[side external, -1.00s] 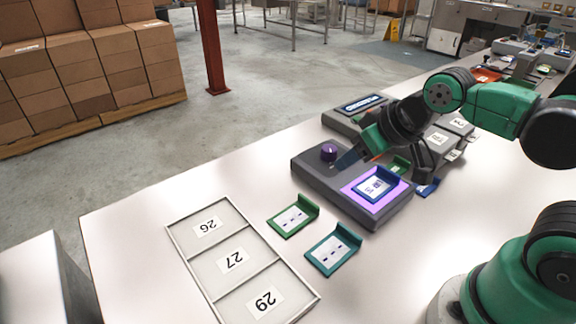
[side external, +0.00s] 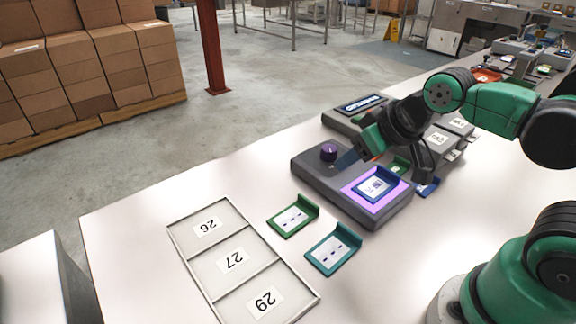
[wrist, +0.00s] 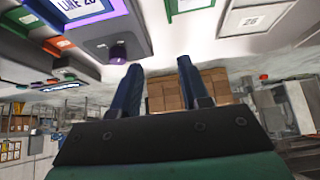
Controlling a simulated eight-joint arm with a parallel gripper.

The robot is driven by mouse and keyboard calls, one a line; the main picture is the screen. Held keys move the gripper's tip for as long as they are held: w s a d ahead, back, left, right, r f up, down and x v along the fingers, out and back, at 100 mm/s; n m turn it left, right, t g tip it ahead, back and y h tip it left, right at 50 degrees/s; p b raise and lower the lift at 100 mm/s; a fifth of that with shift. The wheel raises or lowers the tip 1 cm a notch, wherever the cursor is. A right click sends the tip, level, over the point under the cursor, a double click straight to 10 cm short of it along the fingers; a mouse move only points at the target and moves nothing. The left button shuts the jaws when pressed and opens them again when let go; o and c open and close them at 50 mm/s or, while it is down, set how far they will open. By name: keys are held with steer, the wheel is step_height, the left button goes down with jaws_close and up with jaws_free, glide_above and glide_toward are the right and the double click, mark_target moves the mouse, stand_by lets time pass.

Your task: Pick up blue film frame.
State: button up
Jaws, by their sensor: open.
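The blue film frame (side external: 378,186) lies on the purple-lit pad of a grey box with a purple knob (side external: 329,152). It has a raised blue lip and a light insert with dark marks. In the wrist view the blue frame (wrist: 98,15) is cut by the top edge, its insert reading "LINE" and a number. My gripper (side external: 347,160) is tilted beside the knob, behind and left of the frame, apart from the frame. In the wrist view its two blue fingers (wrist: 160,75) are spread with nothing between them. Another blue piece (side external: 428,187) is partly hidden behind the box.
A green frame (side external: 293,216) and a teal frame (side external: 334,249) lie left of the box on the table. A tray (side external: 272,262) marked 26, 27 and 29 lies farther left. A box with a lit display (side external: 362,103) stands behind. Bare table lies in front.

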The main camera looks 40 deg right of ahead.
steer(key=shift+o, duration=0.5)
steer(key=g, duration=0.7)
glide_above(389, 170)
step_height(389, 170, down, 4)
steer(key=shift+a, duration=0.15)
steer(key=shift+d+f, duration=0.2)
steer(key=shift+f, duration=2.7)
